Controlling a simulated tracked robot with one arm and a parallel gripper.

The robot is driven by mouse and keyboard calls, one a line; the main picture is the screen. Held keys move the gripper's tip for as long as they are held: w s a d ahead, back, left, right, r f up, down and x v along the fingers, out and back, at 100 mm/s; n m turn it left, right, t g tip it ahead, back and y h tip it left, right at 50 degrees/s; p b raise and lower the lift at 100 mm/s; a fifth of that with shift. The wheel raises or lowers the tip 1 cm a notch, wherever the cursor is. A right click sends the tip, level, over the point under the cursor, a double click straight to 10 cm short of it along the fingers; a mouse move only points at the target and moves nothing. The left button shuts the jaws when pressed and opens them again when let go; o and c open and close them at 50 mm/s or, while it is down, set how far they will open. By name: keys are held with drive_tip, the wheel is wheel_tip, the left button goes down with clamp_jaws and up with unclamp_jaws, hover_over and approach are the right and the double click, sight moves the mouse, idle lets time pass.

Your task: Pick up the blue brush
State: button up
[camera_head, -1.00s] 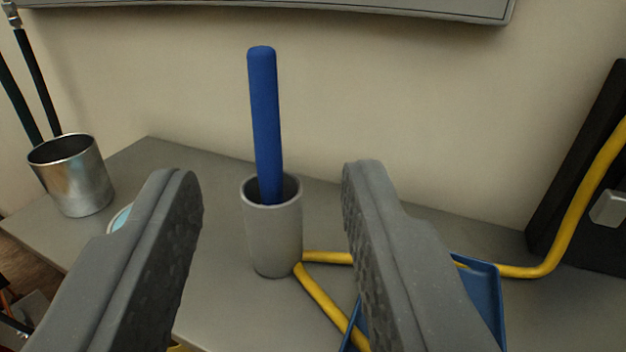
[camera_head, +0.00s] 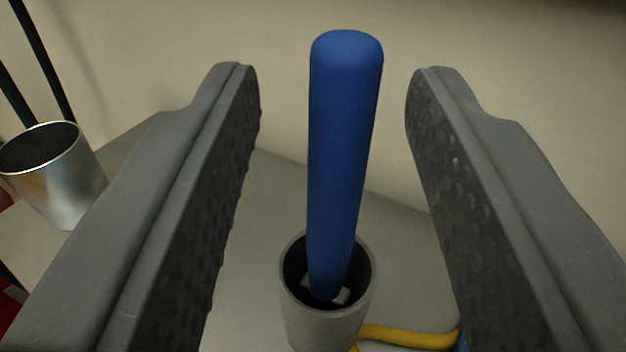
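The blue brush (camera_head: 342,150) shows as a thick blue handle standing nearly upright in a grey cup (camera_head: 325,330). Its lower end is down inside the cup, where a small pale part shows. My gripper (camera_head: 332,85) is open, with one dark textured finger on each side of the handle. The handle stands between the fingers, with a visible gap on both sides. Neither finger appears to touch it.
A shiny metal cup (camera_head: 62,185) with dark rods (camera_head: 40,60) stands at the left. A yellow tube (camera_head: 408,338) runs from behind the grey cup to the right. The grey table (camera_head: 270,200) is bare behind the cup, up to the beige wall (camera_head: 290,20).

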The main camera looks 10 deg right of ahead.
drive_tip(key=shift+x, duration=0.9)
clamp_jaws()
drive_tip(key=shift+r, duration=0.1)
